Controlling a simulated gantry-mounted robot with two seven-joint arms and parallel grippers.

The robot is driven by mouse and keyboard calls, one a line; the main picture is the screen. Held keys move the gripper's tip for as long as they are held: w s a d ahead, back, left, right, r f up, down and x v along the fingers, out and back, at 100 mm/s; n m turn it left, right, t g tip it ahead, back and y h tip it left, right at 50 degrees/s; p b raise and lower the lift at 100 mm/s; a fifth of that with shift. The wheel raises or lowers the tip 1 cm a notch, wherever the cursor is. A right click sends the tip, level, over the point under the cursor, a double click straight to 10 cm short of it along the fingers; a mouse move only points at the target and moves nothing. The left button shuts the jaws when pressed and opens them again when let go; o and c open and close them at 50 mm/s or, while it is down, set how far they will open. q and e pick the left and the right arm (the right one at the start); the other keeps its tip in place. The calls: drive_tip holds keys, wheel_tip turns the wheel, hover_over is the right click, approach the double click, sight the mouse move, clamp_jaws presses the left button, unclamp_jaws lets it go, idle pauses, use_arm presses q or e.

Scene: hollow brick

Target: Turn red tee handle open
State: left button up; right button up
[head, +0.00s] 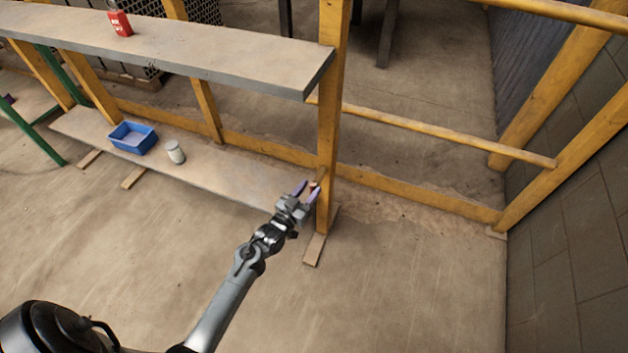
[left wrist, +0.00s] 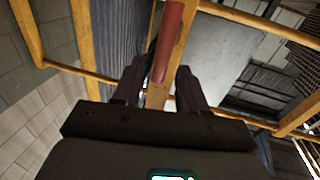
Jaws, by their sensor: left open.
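The red tee handle (left wrist: 172,40) shows in the left wrist view as a red bar running from the top edge down to between my fingertips. It lies in front of a yellow wooden post. My left gripper (left wrist: 160,84) is open, with one dark purple finger on each side of the bar's lower end. I cannot tell whether a finger touches it. In the head view my left gripper (head: 307,190) is beside the lower part of the yellow post (head: 329,125), and the handle is hard to make out there. My right gripper is not in view.
A grey upper shelf (head: 220,58) bears a red can (head: 120,23). The lower board (head: 215,172) bears a blue bin (head: 132,138) and a whitish can (head: 176,152). A yellow rail (head: 440,133) runs right of the post. The front floor is clear.

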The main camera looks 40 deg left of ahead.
use_arm(q)
drive_tip(key=s+p, duration=0.2)
drive_tip(key=s, duration=0.4)
drive_tip(key=shift+s+d, duration=0.35)
drive_tip(key=shift+d, duration=0.05)
drive_tip(key=s+d+r+m+g+h+p, duration=0.1)
drive_tip(key=s+d+r+g+p, duration=0.2)
drive_tip(key=r+p, duration=0.4)
drive_tip(key=s+d+r+m+h+p, duration=0.1)
drive_tip(key=s+d+r+m+p, duration=0.1)
drive_tip(key=d+r+p, duration=0.5)
drive_tip(key=s+d+r+m+g+h+p, duration=0.1)
drive_tip(key=s+d+r+g+h+p, duration=0.15)
drive_tip(key=r+p, duration=0.45)
drive_tip(key=s+d+r+g+y+p, duration=0.1)
drive_tip(key=s+r+g, duration=0.25)
drive_tip(key=s, duration=0.35)
drive_tip(key=s+d+r+g+y, duration=0.1)
drive_tip(key=s+r+g, duration=0.1)
drive_tip(key=s+g, duration=0.45)
wheel_tip(320, 180, up, 38)
drive_tip(key=s+t+p, duration=0.1)
drive_tip(key=p, duration=3.7)
drive_tip(key=shift+s+r+n, duration=0.15)
drive_tip(key=shift+s+n, duration=0.1)
drive_tip(key=shift+n, duration=0.05)
